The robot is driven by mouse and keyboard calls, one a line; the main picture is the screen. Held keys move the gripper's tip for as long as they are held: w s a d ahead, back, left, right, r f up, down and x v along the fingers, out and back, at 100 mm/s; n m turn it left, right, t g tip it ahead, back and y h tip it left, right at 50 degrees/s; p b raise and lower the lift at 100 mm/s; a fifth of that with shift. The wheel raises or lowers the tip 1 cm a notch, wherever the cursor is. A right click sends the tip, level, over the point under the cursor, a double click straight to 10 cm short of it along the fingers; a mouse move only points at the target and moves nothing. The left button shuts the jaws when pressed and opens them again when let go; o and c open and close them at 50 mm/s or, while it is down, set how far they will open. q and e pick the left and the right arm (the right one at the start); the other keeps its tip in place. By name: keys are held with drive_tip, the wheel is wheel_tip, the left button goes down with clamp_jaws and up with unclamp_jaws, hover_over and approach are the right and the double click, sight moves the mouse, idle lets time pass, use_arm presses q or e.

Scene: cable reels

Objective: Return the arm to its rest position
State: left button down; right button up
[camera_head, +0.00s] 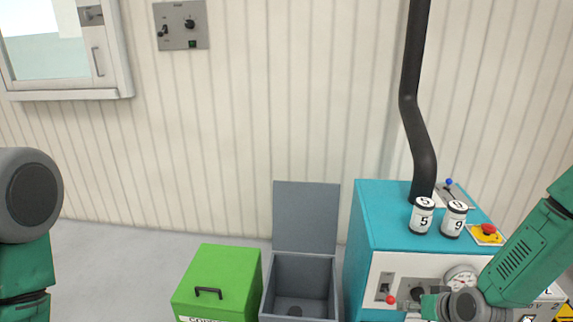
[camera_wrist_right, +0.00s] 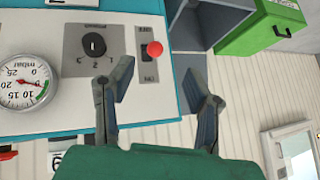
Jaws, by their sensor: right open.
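My right arm (camera_head: 525,255) comes in from the right in the head view, in front of the teal machine (camera_head: 385,215). My right gripper (camera_head: 428,307) is low at the machine's front panel, partly cut off by the bottom edge. In the right wrist view the gripper (camera_wrist_right: 160,75) has its two fingers spread with nothing between them. A red-tipped switch (camera_wrist_right: 154,49) and a black rotary knob (camera_wrist_right: 93,44) show just beyond the fingers. Of my left arm (camera_head: 25,220), only links show at the left edge; its gripper is out of view.
Two numbered white canisters (camera_head: 422,215) (camera_head: 454,218) and a red emergency button (camera_head: 488,229) sit on the machine. A pressure gauge (camera_head: 461,279) is on its front. A black pipe (camera_head: 417,120) rises behind. An open grey bin (camera_head: 300,268) and green box (camera_head: 218,279) stand left.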

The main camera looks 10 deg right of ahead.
drive_tip(key=s+a+f+n+g, duration=0.1)
drive_tip(key=s+a+f+g, duration=0.1)
drive_tip(key=s+a, duration=0.35)
drive_tip(key=s+a+f+n+g, duration=0.1)
drive_tip(key=s+a+f+g, duration=0.15)
drive_tip(key=s, duration=0.65)
drive_tip(key=s+a+r+n+g+h+p, duration=0.1)
drive_tip(key=s+r+g, duration=0.1)
drive_tip(key=s, duration=1.3)
drive_tip(key=shift+a+g, duration=0.15)
drive_tip(key=shift+g, duration=0.2)
